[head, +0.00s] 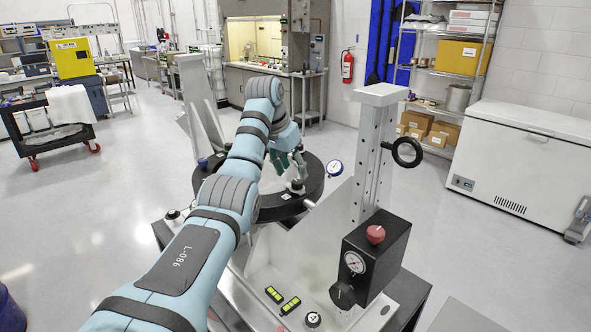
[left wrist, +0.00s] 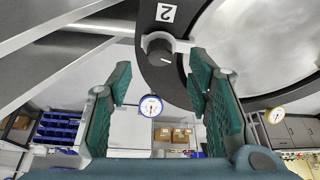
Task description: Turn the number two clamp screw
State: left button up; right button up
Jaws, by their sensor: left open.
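The number two clamp screw (left wrist: 160,48) is a dark round knob with a white line, set in a pale metal bracket at the edge of a black ring (left wrist: 148,78). A white label (left wrist: 166,12) reading 2 is beside it. My left gripper (left wrist: 160,105) has its green fingers spread wide, and the knob shows between and beyond them, not gripped. In the head view the black ring (head: 212,181) sits in the fixture, and my left gripper (head: 291,163) is over its far right part. My left arm hides part of the ring. My right gripper is not in view.
A blue-rimmed dial gauge (head: 335,169) stands right of the ring. A tall metal post (head: 375,165) with a black handwheel (head: 407,152) and a black box (head: 378,262) with a red knob stand at the right. A yellow-rimmed gauge (left wrist: 276,116) shows in the wrist view.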

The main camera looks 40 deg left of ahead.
aim_at(297, 182)
pick_arm(q)
jog(key=shift+x, duration=2.1)
jog(key=shift+s+f, duration=0.1)
grip_shut()
jog(key=shift+n, duration=0.3)
jog(key=n, duration=0.2)
jog(key=n+y, duration=0.1)
jog(key=shift+d+n+y, duration=0.2)
jog(key=shift+n+y, duration=0.1)
jog(key=shift+n, duration=0.1)
jog(key=shift+d+n+g+y, duration=0.1)
jog(key=shift+n+g+y, duration=0.4)
jog(key=shift+n, duration=1.1)
